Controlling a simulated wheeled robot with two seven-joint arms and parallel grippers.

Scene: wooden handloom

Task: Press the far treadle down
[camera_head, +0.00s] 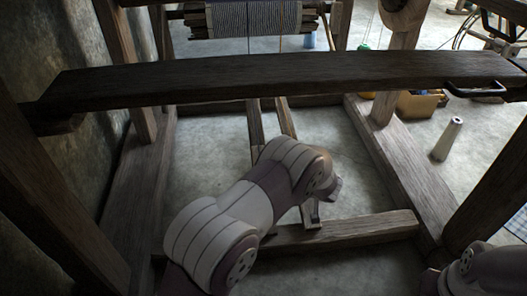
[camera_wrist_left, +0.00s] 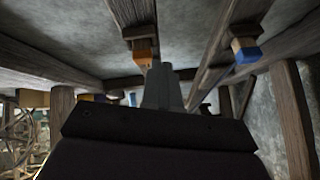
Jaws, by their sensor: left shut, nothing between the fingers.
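Two long wooden treadles run side by side under the loom; the left one (camera_head: 256,124) and the right one (camera_head: 287,118) show in the head view. In the left wrist view, which looks upside down, one treadle ends in an orange cap (camera_wrist_left: 145,50) and the other in a blue cap (camera_wrist_left: 247,53). My left gripper (camera_head: 313,218) is low inside the frame, shut and empty. In the wrist view its fingers (camera_wrist_left: 165,85) appear near the orange cap; I cannot tell whether they touch. My right gripper is out of view.
A dark bench plank (camera_head: 290,80) crosses above my left arm. A floor beam (camera_head: 350,230) lies close to the gripper. Frame posts stand on both sides. A pale cone (camera_head: 447,139) and a yellow box (camera_head: 420,103) stand on the floor at the right.

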